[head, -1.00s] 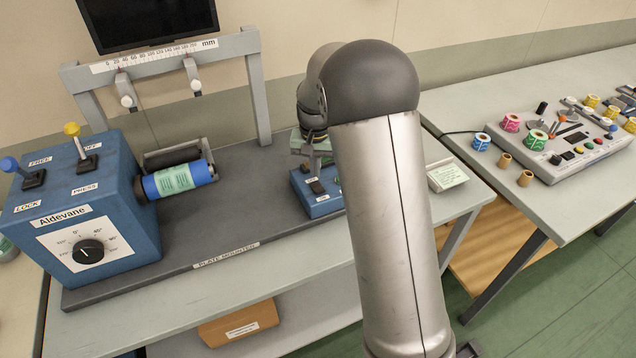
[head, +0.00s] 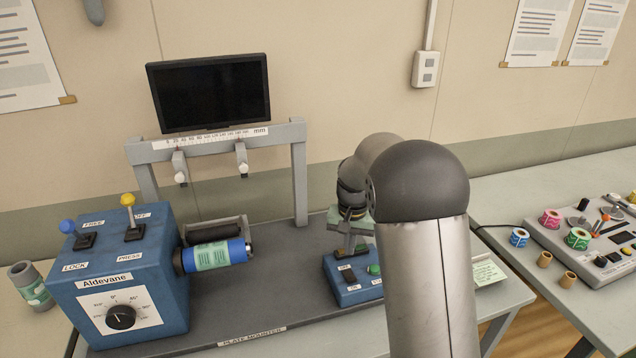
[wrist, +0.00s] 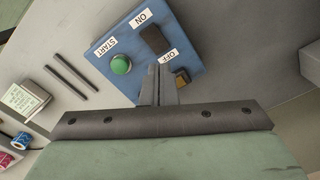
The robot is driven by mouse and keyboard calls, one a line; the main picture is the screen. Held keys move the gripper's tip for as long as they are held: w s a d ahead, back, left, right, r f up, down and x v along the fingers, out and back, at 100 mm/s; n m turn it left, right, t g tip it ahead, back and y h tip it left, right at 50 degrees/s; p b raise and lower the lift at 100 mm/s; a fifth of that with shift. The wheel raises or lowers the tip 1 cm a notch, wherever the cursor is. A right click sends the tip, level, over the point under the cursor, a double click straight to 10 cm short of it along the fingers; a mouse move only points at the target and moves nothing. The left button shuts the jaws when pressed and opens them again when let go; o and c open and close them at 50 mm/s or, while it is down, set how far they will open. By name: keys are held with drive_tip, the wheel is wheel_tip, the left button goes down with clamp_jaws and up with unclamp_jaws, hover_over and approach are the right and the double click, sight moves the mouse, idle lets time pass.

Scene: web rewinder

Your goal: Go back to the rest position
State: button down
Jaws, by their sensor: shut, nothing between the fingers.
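My gripper (wrist: 160,84) is shut and empty, its two fingers together in the wrist view. In that view the fingertips overlap the edge of a blue switch box (wrist: 142,70), between its green START button (wrist: 121,64) and the OFF label. I cannot tell the gap or whether they touch it. In the head view my gripper (head: 350,240) hangs over the same blue box (head: 352,293), partly hidden by my arm. The blue Aldevane unit (head: 125,270) stands left, with a blue roller (head: 236,249) carrying a green printed plate.
A grey frame with a millimetre scale (head: 210,138) rises behind the bench, below a dark monitor (head: 209,92). A grey cup (head: 28,284) stands far left. The right table holds coloured spools (head: 549,219) and a control panel (head: 600,262).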

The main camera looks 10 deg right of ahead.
drive_tip(key=s+r+n, duration=0.1)
drive_tip(key=s+r, duration=0.3)
drive_tip(key=s, duration=0.4)
drive_tip(key=s+r+n, duration=0.1)
drive_tip(key=s+r, duration=0.2)
drive_tip(key=s, duration=0.5)
drive_tip(key=s+n, duration=0.1)
drive_tip(key=s, duration=1.5)
drive_tip(key=shift+f+n+t, duration=0.3)
drive_tip(key=shift+f+n, duration=0.1)
drive_tip(key=shift+f, duration=0.05)
